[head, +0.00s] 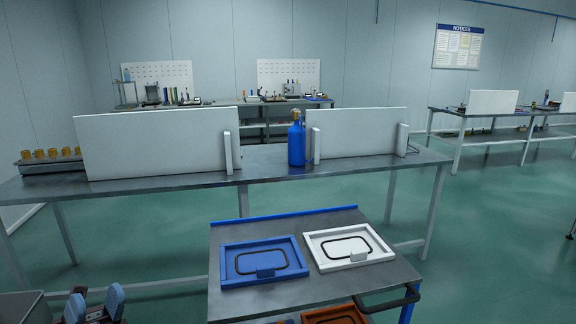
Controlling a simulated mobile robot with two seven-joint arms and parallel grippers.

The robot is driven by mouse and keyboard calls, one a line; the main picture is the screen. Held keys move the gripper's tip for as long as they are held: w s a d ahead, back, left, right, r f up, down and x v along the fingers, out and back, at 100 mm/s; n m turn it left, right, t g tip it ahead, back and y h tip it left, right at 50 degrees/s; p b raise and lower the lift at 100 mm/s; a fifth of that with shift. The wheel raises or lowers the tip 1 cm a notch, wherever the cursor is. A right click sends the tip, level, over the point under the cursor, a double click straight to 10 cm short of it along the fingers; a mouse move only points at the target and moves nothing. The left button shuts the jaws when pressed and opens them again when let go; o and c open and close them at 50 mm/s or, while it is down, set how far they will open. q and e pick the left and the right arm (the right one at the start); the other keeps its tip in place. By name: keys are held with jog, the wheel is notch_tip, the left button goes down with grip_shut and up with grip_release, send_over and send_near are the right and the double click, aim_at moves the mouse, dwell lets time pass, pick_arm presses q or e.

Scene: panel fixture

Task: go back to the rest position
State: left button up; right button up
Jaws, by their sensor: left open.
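My left gripper (95,304) shows at the bottom left corner, with its two blue-grey fingertips apart and nothing between them. It is left of the cart (221,238) and touches nothing that I can see. The rest of my left arm is mostly cut off by the lower edge. My right gripper is not in view.
The cart carries a blue panel frame (235,280) and a white one (318,238); an orange one (335,314) sits lower. Behind it, a long table (270,175) holds two white boards, a blue bottle (296,142) and yellow cups (66,151).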

pick_arm(q)
notch_tip(320, 180, down, 19)
jog(key=s+n+t+y+b, duration=0.2)
jog(key=n+t+y+b, duration=0.5)
jog(key=n+t+y, duration=1.55)
jog(key=s+d+f+n+g+y+b, duration=0.1)
jog(key=s+f+n+g+y+b, duration=0.1)
jog(key=s+f+n+g+b, duration=0.35)
jog(key=s+d+f+n+g+y+b, duration=0.1)
jog(key=s+f+n+g+y+b, duration=0.1)
jog(key=s+f+n+g, duration=0.5)
jog(key=s+d+f+n+g+y+b, duration=0.25)
jog(key=f+n+g+b, duration=0.2)
jog(key=f, duration=0.55)
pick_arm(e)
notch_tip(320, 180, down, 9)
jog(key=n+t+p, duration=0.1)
pick_arm(q)
notch_tip(320, 180, up, 12)
jog(key=a+g+p, duration=0.1)
jog(key=g+p, duration=0.1)
jog(key=p, duration=2.1)
jog(key=shift+a+f+n+y, duration=0.15)
jog(key=shift+a+n+y, duration=0.1)
jog(key=shift+n+y, duration=0.1)
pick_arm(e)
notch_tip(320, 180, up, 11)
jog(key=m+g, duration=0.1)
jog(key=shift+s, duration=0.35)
